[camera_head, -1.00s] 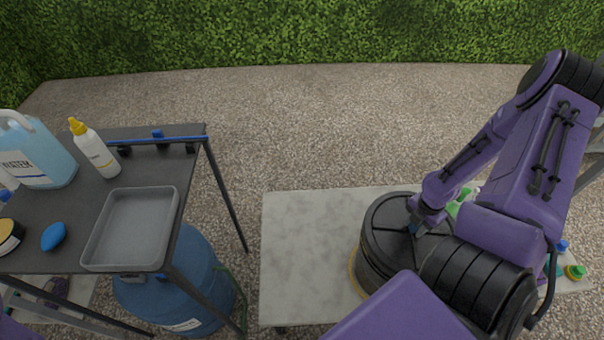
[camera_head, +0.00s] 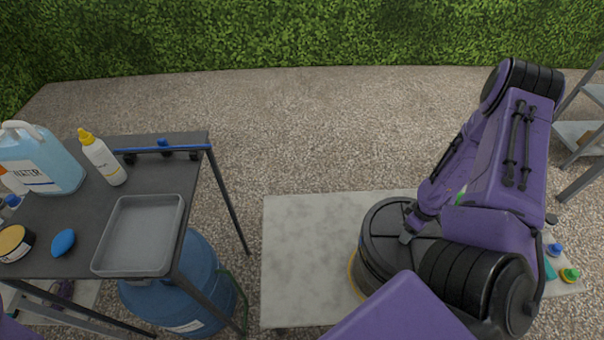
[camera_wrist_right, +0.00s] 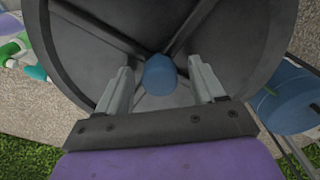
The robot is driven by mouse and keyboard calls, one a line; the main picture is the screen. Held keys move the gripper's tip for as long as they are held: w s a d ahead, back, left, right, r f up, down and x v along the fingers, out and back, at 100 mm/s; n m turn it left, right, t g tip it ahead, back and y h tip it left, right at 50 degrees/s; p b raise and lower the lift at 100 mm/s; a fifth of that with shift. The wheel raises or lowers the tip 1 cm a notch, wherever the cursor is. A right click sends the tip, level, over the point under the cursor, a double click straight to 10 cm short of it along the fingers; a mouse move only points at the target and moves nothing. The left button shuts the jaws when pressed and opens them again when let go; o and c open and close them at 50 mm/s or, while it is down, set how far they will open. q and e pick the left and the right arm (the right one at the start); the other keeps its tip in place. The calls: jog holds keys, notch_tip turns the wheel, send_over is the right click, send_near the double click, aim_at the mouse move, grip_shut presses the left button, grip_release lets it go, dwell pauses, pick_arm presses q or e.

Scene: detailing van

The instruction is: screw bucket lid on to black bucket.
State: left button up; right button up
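The black bucket (camera_head: 372,276) stands on the pale slab, with a yellow edge showing at its lower left. The dark ribbed lid (camera_head: 380,222) lies on its top; I cannot tell how tightly it is seated. My right arm hides the lid's right side. In the right wrist view the lid (camera_wrist_right: 255,45) fills the middle, with a blue knob (camera_wrist_right: 160,76) at its centre. My right gripper (camera_wrist_right: 163,82) is at the lid, its fingers apart on either side of the knob with visible gaps. It also shows in the head view (camera_head: 406,237). My left gripper is not in view.
A dark cart (camera_head: 60,208) at left carries a grey tray (camera_head: 140,235), a water jug (camera_head: 40,160), a yellow-capped bottle (camera_head: 102,160) and a blue sponge (camera_head: 63,242). A blue barrel (camera_head: 190,285) stands beneath. Small bottles (camera_head: 569,275) lie right. The slab (camera_head: 305,250) is clear left of the bucket.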

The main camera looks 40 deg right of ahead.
notch_tip(320, 180, up, 11)
jog(key=shift+f, duration=0.2)
dwell(0.4)
